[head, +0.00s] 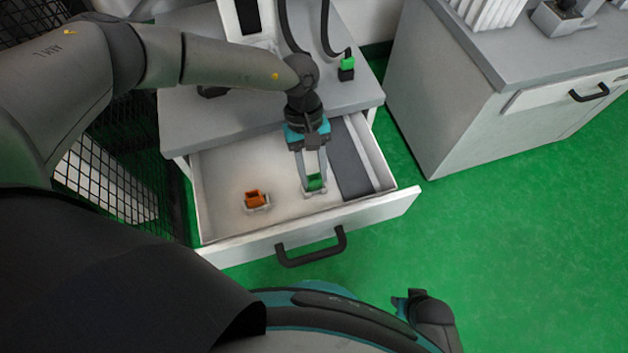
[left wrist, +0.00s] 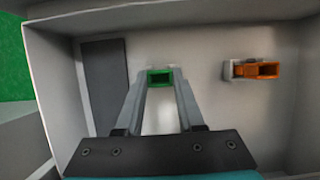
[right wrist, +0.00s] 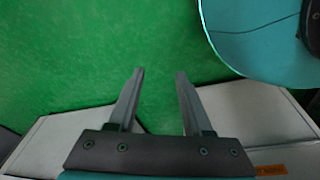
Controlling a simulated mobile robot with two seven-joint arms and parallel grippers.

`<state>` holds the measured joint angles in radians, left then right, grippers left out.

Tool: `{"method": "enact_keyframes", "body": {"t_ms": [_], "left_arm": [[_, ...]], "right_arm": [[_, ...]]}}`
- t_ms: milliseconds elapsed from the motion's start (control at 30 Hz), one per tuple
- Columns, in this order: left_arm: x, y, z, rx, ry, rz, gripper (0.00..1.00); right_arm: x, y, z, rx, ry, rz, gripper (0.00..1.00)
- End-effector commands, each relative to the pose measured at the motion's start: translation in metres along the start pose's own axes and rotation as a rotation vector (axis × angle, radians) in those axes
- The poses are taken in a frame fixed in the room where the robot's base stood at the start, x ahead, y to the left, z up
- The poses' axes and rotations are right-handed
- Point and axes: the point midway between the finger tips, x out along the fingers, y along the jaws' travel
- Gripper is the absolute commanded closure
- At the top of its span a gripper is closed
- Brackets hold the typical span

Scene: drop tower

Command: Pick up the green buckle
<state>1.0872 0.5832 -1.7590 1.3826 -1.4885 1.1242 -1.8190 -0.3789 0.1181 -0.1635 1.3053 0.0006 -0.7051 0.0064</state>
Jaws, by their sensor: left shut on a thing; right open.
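The green buckle (head: 314,182) is between the fingertips of my left gripper (head: 313,187), inside the open drawer. In the left wrist view the green buckle (left wrist: 160,77) shows as a small hollow green block, with both fingers of my left gripper (left wrist: 160,80) shut on it. Whether it touches the drawer floor I cannot tell. My right gripper (right wrist: 160,78) is open and empty above the green floor in the right wrist view.
An orange buckle (head: 256,198) sits in a small pale holder at the drawer's left. A dark grey strip (head: 349,163) lies at the drawer's right side. The drawer front (head: 375,218) has a black handle (head: 311,248). A green and black connector (head: 347,66) stands on the cabinet top. A second cabinet (head: 450,120) stands right.

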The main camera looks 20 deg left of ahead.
Motion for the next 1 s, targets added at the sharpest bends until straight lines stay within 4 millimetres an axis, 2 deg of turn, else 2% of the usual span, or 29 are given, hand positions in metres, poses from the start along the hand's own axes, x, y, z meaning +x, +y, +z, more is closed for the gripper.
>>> {"method": "enact_keyframes", "body": {"t_ms": [33, 167, 667, 1000], "left_arm": [[0.000, 0.000, 0.000, 0.000, 0.000, 0.000, 0.87], [0.000, 0.000, 0.000, 0.000, 0.000, 0.000, 1.00], [-0.003, 0.000, 0.001, -0.001, 0.000, 0.001, 1.00], [-0.030, 0.000, 0.012, 0.001, 0.001, 0.002, 1.00]], "right_arm": [[0.000, 0.000, 0.000, 0.000, 0.000, 0.000, 0.50], [0.000, 0.000, 0.000, 0.000, 0.000, 0.000, 0.50], [-0.001, 0.000, 0.000, 0.000, 0.001, 0.000, 0.50], [0.010, 0.008, 0.019, -0.006, -0.005, 0.010, 0.50]]}}
